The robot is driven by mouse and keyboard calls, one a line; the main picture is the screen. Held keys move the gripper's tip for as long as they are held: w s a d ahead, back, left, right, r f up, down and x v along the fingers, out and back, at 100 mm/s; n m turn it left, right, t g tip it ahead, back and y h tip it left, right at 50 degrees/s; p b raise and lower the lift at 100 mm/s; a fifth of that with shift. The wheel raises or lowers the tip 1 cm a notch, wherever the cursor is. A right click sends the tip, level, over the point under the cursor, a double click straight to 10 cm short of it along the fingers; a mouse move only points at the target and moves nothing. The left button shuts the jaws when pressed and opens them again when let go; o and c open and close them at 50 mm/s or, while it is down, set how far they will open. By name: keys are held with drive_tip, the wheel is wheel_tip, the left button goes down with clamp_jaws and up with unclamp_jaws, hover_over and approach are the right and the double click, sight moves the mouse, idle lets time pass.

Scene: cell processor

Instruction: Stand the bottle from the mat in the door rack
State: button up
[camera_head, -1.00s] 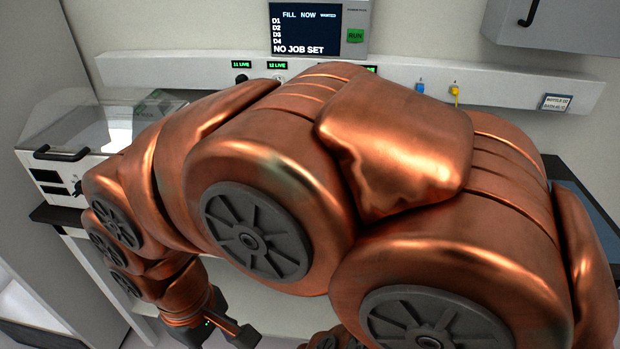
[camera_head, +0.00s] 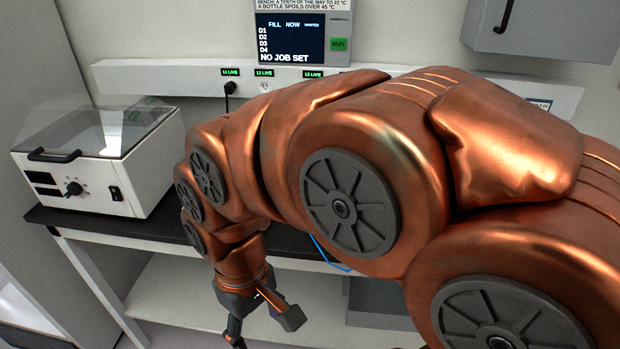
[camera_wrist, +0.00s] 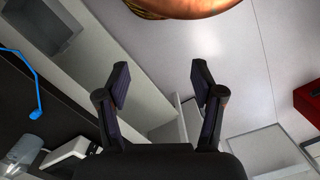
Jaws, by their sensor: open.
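I cannot make out the bottle, the mat or the door rack in either view. My copper arm hides much of the bench in the head view. My gripper (camera_head: 262,326) hangs low in front of the bench there, partly cut off by the bottom edge. In the wrist view my gripper (camera_wrist: 160,82) has its two dark fingers spread apart with nothing between them. A pale, see-through object (camera_wrist: 24,150) shows small at the lower left of the wrist view; I cannot tell what it is.
A white machine with a clear lid (camera_head: 90,170) stands on the dark bench (camera_head: 130,225) at left. A screen (camera_head: 290,38) reads "NO JOB SET". A grey wall cabinet (camera_head: 540,28) hangs upper right. A blue cable (camera_wrist: 32,85) and a red box (camera_wrist: 308,100) show in the wrist view.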

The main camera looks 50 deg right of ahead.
drive_tip(key=w+d+r+n+t+y+b, duration=0.15)
drive_tip(key=w+d+r, duration=0.25)
drive_tip(key=w+d, duration=0.5)
drive_tip(key=w+d+r+t, duration=0.25)
drive_tip(key=w+d, duration=0.25)
drive_tip(key=w, duration=0.7)
drive_tip(key=w+d+r+m+t+h+b, duration=0.1)
drive_tip(key=w+d, duration=0.1)
drive_tip(key=d, duration=1)
drive_tip(key=w+d+r+t+b, duration=0.1)
drive_tip(key=d, duration=1.1)
drive_tip(key=shift+p+x, duration=1.55)
drive_tip(key=shift+x, duration=2.35)
drive_tip(key=shift+s+a, duration=0.1)
drive_tip(key=shift+c, duration=0.3)
clamp_jaws()
